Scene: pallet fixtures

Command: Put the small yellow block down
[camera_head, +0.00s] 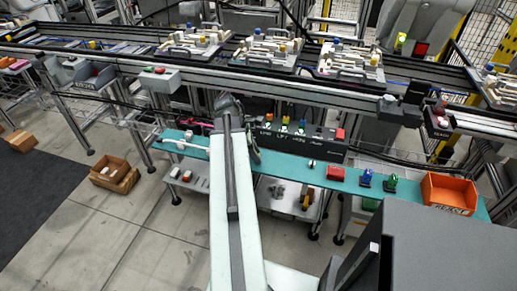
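My arm stretches from the bottom of the head view up to the teal shelf, and my gripper (228,104) is a dark shape at its far end, near the left end of the dark bin row. The fingers are too small and partly hidden by the arm, so I cannot tell if they are open or hold anything. I cannot pick out the small yellow block with certainty. A small yellow piece (285,120) shows in the dark bin row (292,141), right of my gripper, but it may be another part.
The teal shelf (335,182) carries a red block (335,172), a blue part (366,178), a green part (391,183) and an orange bin (449,191). Behind it runs a conveyor with several loaded pallets (268,51). Cardboard boxes (114,174) stand on the floor at left.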

